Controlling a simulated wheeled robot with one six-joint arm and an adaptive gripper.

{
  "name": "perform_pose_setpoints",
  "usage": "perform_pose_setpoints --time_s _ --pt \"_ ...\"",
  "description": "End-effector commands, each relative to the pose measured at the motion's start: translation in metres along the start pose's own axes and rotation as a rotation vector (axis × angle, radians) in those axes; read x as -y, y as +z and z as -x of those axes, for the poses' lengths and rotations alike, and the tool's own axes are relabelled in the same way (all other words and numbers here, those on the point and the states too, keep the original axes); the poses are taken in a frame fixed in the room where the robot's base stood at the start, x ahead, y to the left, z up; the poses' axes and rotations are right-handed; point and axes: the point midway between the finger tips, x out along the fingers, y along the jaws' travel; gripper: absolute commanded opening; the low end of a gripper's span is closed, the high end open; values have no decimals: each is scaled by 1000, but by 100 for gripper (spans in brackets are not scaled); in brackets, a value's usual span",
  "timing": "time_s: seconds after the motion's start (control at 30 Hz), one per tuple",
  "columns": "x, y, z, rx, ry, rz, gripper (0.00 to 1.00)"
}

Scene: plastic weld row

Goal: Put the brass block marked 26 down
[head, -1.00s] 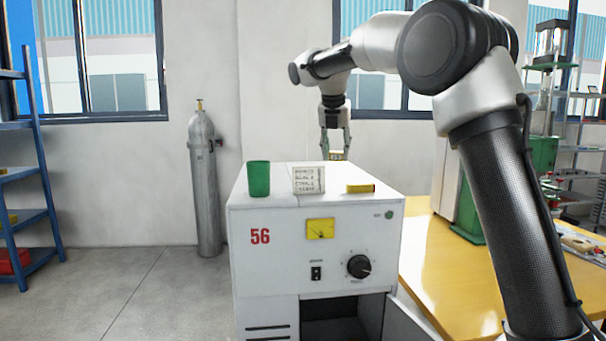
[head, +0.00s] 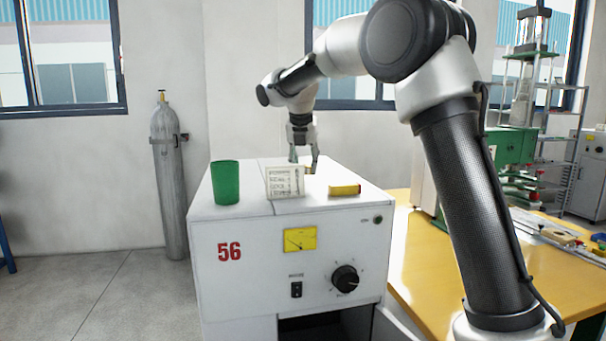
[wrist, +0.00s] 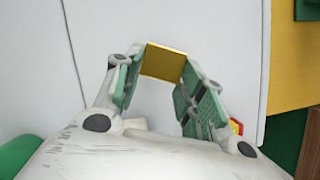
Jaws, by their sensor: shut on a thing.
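My gripper (head: 303,161) points down over the back of the white cabinet top (head: 247,199), behind the printed card. In the wrist view its green-padded fingers are shut on a brass block (wrist: 163,62), with the white top below it. In the head view the block is mostly hidden behind the card, so I cannot tell whether it touches the top. No number on the held block is readable.
A yellow table (head: 420,265) is at the right. A grey gas cylinder (head: 168,180) stands at the left.

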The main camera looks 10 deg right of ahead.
Motion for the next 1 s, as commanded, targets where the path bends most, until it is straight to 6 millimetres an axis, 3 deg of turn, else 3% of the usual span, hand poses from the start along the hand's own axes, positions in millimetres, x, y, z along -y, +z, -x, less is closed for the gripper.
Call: perform_pose_setpoints --time_s 0.2,0.5,0.53,0.63,1.0 --pt "0 -11 -27 0 -2 1 5" --pt "0 -12 -29 0 -1 0 5" --pt "0 -12 -30 -1 -1 0 42" --pt "0 -12 -30 -1 -1 0 60" --pt "0 -11 -27 0 0 0 61"
